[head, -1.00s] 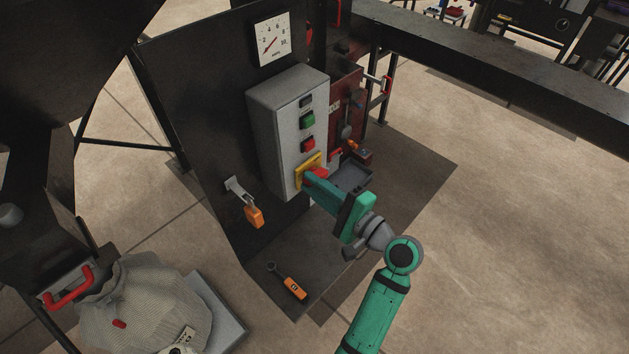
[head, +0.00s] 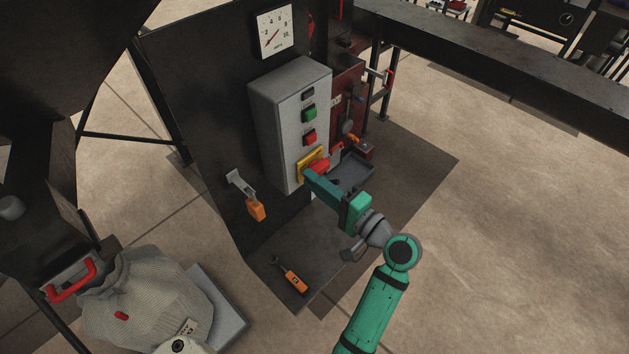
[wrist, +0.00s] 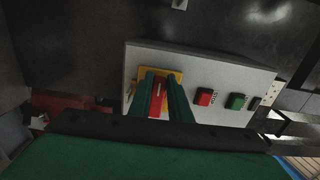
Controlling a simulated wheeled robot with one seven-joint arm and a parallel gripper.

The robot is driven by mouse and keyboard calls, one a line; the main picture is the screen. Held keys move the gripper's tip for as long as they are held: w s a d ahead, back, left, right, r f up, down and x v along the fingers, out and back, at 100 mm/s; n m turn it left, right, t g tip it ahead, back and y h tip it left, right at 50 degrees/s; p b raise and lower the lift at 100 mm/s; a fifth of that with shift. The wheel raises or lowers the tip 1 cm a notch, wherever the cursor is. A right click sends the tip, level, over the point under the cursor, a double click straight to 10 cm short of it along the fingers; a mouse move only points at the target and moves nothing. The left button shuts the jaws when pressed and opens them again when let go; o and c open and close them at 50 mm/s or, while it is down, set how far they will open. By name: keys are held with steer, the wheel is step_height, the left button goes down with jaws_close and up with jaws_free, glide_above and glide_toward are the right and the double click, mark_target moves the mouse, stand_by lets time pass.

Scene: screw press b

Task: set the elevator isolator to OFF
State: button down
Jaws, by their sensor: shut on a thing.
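The elevator isolator is a red rotary handle (head: 320,165) on a yellow plate (head: 306,160), low on the front of a grey control box (head: 287,95). My green gripper (head: 316,172) is shut on the red handle. In the wrist view the gripper (wrist: 161,90) has its two green fingers on either side of the red handle (wrist: 157,97), with the yellow plate (wrist: 175,75) behind. The fingers hide part of the handle and plate, and I cannot read any position marking.
Above the isolator are a red button (head: 309,137) and a green button (head: 308,113). A dark tray (head: 354,172) is close at right. A wrench (head: 290,277) lies on the dark floor plate.

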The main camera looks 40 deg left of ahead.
steer(key=shift+s+f, duration=0.1)
steer(key=c, duration=1.6)
jaws_free()
steer(key=shift+c, duration=0.2)
steer(key=d, duration=1)
steer(key=shift+s+d, duration=0.35)
steer(key=shift+w, duration=0.1)
